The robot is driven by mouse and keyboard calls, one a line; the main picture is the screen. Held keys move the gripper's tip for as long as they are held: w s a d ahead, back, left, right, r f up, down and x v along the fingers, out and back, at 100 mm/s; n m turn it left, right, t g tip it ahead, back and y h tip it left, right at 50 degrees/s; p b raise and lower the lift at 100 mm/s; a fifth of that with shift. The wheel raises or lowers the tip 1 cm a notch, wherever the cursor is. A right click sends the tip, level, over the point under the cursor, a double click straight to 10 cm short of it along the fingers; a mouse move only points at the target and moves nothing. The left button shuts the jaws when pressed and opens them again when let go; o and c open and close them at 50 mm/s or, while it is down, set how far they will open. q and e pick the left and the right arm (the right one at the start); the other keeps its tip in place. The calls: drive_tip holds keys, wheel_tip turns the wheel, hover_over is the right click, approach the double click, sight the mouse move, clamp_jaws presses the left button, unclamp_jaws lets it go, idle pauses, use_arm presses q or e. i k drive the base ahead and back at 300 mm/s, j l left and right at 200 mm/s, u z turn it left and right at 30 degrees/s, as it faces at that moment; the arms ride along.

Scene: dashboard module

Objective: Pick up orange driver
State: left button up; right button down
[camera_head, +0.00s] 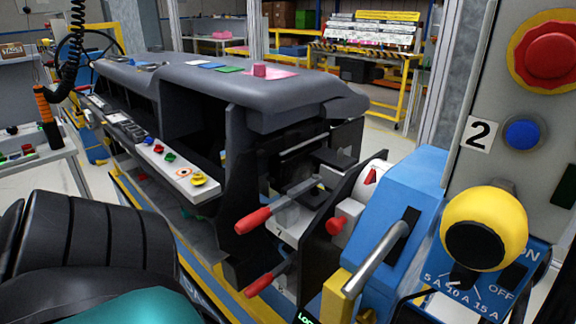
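The orange driver (43,104) hangs upright at the far left, below a black coiled cable (66,62). Its upper body is orange and its lower end is black. It hangs in front of a side bench, and nothing is seen holding it. I cannot make out either of my grippers in this view.
A grey dashboard (215,82) on a fixture fills the middle. Red-handled levers (253,220) and a blue housing (400,205) stand at the right, beside a control panel (490,90) with a red button. A side bench (40,160) holds small coloured parts.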

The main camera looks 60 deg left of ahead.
sight(46, 113)
drive_tip(key=j+u, duration=0.75)
drive_tip(key=u, duration=2.4)
drive_tip(key=i+j, duration=0.3)
drive_tip(key=i, duration=0.15)
drive_tip(key=i+j, duration=0.35)
drive_tip(key=i, duration=0.15)
drive_tip(key=i+j, duration=0.3)
drive_tip(key=i, duration=0.15)
drive_tip(key=i+j, duration=0.35)
drive_tip(key=i, duration=0.15)
